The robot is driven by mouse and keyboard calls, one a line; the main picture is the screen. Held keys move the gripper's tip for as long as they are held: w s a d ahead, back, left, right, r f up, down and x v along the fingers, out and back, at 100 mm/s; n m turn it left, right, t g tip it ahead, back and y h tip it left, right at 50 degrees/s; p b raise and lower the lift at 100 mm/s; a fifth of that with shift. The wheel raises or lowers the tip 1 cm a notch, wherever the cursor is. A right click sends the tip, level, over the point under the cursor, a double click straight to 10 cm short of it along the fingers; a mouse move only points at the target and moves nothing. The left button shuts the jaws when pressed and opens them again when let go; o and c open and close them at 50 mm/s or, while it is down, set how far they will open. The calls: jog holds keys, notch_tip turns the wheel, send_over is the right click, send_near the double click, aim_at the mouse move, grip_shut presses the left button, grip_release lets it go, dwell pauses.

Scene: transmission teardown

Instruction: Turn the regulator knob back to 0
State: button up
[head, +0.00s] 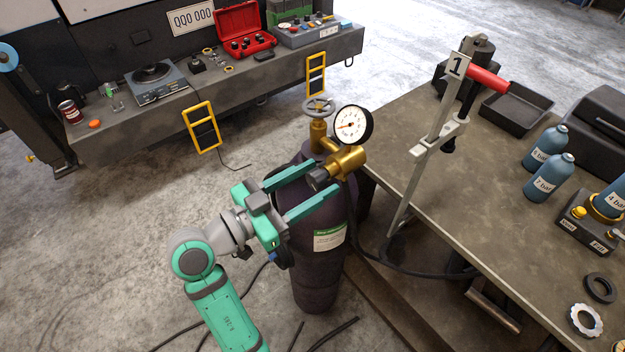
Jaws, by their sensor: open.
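The regulator knob (317,179) is a dark round knob at the left end of the brass regulator (346,161) on top of a dark gas cylinder (319,262). A white dial gauge (351,125) with a red needle sits above the regulator; its numbers are too small to read. My gripper (323,180) is open, its two green fingers reaching from the left, one above and one below the knob. I cannot tell whether either finger touches the knob. The valve handwheel (318,106) stands behind the regulator.
A dark hose (410,270) runs from the cylinder toward the bench. The floor on the left is mostly free.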

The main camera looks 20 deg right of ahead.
jog(key=c, duration=1)
jog(key=shift+n, duration=0.4)
jog(key=n, duration=0.9)
jog(key=shift+n, duration=0.3)
jog(key=n, duration=0.7)
jog(key=shift+s+r+t, duration=0.1)
jog(key=shift+r+t, duration=0.05)
jog(key=shift+t, duration=0.15)
jog(key=n, duration=0.7)
